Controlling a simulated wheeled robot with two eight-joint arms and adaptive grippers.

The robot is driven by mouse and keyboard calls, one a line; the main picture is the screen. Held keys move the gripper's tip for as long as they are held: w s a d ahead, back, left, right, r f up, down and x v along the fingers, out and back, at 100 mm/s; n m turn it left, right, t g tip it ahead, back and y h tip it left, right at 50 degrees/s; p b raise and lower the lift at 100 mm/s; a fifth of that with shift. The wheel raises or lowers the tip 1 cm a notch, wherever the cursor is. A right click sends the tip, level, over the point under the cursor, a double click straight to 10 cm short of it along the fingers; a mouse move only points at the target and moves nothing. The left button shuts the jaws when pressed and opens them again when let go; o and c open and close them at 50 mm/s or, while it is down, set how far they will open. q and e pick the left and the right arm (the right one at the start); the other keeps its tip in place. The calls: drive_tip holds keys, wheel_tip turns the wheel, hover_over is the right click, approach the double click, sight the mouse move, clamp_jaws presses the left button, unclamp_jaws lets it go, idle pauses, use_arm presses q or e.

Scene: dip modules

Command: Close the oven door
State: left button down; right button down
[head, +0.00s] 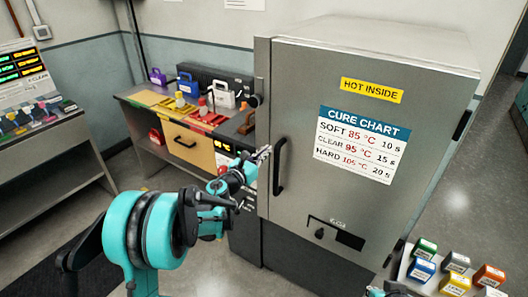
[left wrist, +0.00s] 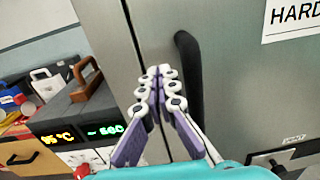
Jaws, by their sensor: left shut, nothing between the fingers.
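The oven door (head: 300,205) is a large grey panel with a yellow hot-inside label and a cure chart. It looks flush or nearly flush with the oven front; I cannot tell if a narrow gap remains. Its black vertical handle (head: 279,167) is near its left edge and also shows in the left wrist view (left wrist: 189,85). My left gripper (head: 264,152) is shut and empty, just left of the handle in front of the door's left edge. Its fingertips (left wrist: 160,72) point at the panel; contact is unclear. Only a bit of my right arm shows at the bottom edge.
A bench (head: 135,97) with coloured trays and cases stands left of the oven. A control box with a lit display (left wrist: 85,122) and brown handle sits beside the door. Labelled coloured blocks (head: 455,283) stand at lower right. Floor at lower left is open.

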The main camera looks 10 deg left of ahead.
use_arm(q)
drive_tip(key=p+v, duration=0.2)
drive_tip(key=v, duration=0.8)
drive_tip(key=s+a+r+n+y, duration=0.3)
drive_tip(key=s+r+n+y, duration=0.15)
drive_tip(key=n, duration=0.75)
drive_tip(key=s+a+r+n+y, duration=0.35)
drive_tip(key=r+n+y, duration=0.25)
drive_tip(key=n, duration=0.5)
drive_tip(key=s+d+f+n+g+h, duration=0.2)
drive_tip(key=s+d+f+n+g, duration=0.2)
drive_tip(key=s+f+n, duration=0.4)
drive_tip(key=s+d+f+n+g+h, duration=0.1)
drive_tip(key=s+d+f+n+g, duration=0.4)
drive_tip(key=s, duration=0.9)
wheel_tip(320, 180, down, 3)
drive_tip(key=n, duration=0.4)
drive_tip(key=shift+d+g+h, duration=0.3)
drive_tip(key=shift+d+h, duration=0.05)
drive_tip(key=shift+r, duration=0.1)
